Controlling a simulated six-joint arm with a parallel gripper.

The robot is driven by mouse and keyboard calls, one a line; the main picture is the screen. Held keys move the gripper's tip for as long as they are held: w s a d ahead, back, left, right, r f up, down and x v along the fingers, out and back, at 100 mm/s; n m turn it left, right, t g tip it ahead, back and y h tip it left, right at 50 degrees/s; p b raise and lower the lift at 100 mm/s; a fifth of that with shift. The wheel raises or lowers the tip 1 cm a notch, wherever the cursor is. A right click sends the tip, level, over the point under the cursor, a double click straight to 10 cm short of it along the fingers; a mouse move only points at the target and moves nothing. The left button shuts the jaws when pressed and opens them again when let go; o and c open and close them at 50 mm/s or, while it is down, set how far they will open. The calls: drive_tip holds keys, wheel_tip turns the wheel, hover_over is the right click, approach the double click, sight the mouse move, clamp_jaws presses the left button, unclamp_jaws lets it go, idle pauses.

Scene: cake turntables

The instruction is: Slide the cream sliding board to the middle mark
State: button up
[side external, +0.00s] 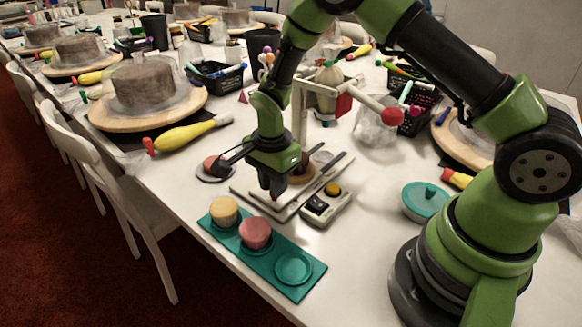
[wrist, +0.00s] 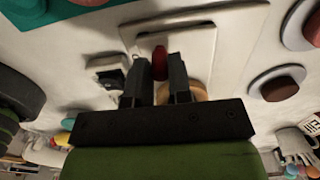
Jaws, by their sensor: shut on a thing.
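The cream sliding board (wrist: 195,45) lies in the wrist view under and ahead of my gripper, with a red knob (wrist: 160,62) standing on it. My gripper (wrist: 160,85) points down with its two dark fingers on either side of this knob, shut on it. A tan round piece (wrist: 192,91) shows beside the fingers, partly hidden. In the side view my gripper (side external: 275,190) is low over the pale base (side external: 243,189), and hides much of the board. I cannot make out the middle mark.
A control box (side external: 325,203) with a yellow button stands right of the base. A teal tray (side external: 270,257) with two small cakes lies in front. A dispenser stand (side external: 299,110) with a red-ended lever (side external: 391,117) rises behind. A small cake (side external: 212,164) sits to the left.

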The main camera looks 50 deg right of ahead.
sight(308, 156)
drive_tip(key=shift+d, duration=5.6)
drive_tip(key=o, duration=0.8)
drive_tip(key=shift+c, duration=0.2)
drive_tip(key=shift+r, duration=0.1)
